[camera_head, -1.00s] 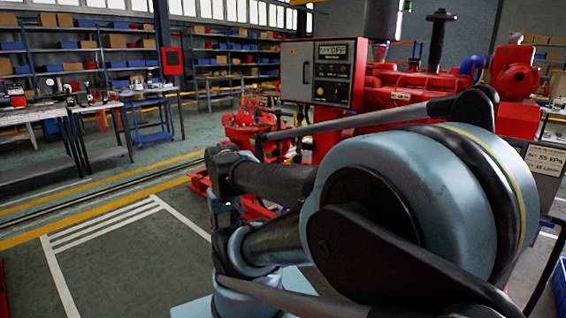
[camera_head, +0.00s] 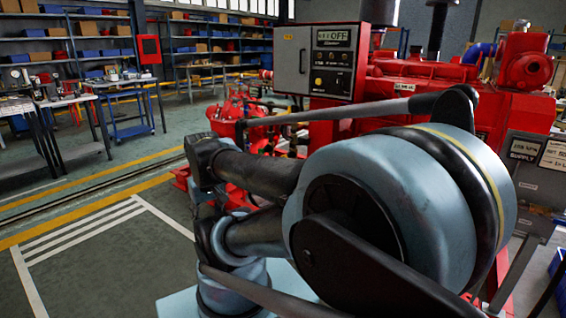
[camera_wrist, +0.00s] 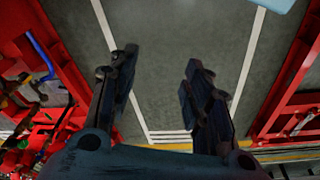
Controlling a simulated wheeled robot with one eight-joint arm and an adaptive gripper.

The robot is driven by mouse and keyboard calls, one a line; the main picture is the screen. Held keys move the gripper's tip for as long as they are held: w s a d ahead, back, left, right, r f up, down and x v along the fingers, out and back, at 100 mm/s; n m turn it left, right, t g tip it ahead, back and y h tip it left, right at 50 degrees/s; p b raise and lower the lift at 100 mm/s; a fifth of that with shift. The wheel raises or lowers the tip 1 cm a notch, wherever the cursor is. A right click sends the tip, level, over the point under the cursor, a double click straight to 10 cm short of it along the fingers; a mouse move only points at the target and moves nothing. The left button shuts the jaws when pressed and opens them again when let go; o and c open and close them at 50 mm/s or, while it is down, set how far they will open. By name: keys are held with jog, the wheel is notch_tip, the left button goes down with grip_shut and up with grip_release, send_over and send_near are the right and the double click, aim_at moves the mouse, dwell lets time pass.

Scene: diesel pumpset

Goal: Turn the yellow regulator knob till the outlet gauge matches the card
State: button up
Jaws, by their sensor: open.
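My gripper (camera_wrist: 160,66) is open and empty in the wrist view, with its two dark fingers apart over the grey floor. In the head view my arm fills the middle and hides what lies behind it. A white card (camera_head: 556,154) beginning "SET 55" is cut by the right edge, on a dark panel (camera_head: 540,186) beside an "AIR SUPPLY" label (camera_head: 524,149). I see neither the yellow regulator knob nor the outlet gauge in either view. The gripper is not near the card in the wrist view.
A red pumpset (camera_head: 420,80) with a grey control box (camera_head: 330,62) stands behind my arm. Red frames flank the floor in the wrist view (camera_wrist: 295,85). Workbenches (camera_head: 60,100) and shelves stand at the left. The marked floor (camera_head: 90,250) at lower left is clear.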

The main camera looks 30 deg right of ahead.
jog(key=w+d+r+m+t+h, duration=0.1)
jog(key=w+d+r+m+h, duration=0.15)
jog(key=w+d, duration=0.6)
jog(key=w+d+r+m+t+h, duration=0.1)
jog(key=w+d+r+m+h, duration=0.15)
jog(key=w+d, duration=0.65)
jog(key=w+d+r+m+h, duration=0.2)
jog(key=w+d+m, duration=0.25)
jog(key=w, duration=0.85)
jog(key=w+d+f+m+h, duration=0.1)
jog(key=w+d+f, duration=0.6)
jog(key=d, duration=0.5)
jog(key=w+d+f+m+t+h, duration=0.1)
jog(key=w+d+f+m+h, duration=0.1)
jog(key=w+d+f, duration=0.5)
jog(key=w+d+f+m+h, duration=0.2)
jog(key=w+d+f, duration=0.5)
jog(key=d, duration=1.2)
jog(key=shift+w+d+f+t, duration=0.1)
jog(key=shift+w+f+t, duration=0.05)
jog(key=shift+w, duration=0.6)
jog(key=shift+w+d+f+t, duration=0.1)
jog(key=shift+w+t, duration=0.05)
jog(key=shift+w, duration=0.55)
jog(key=shift+c, duration=0.6)
jog(key=c, duration=1)
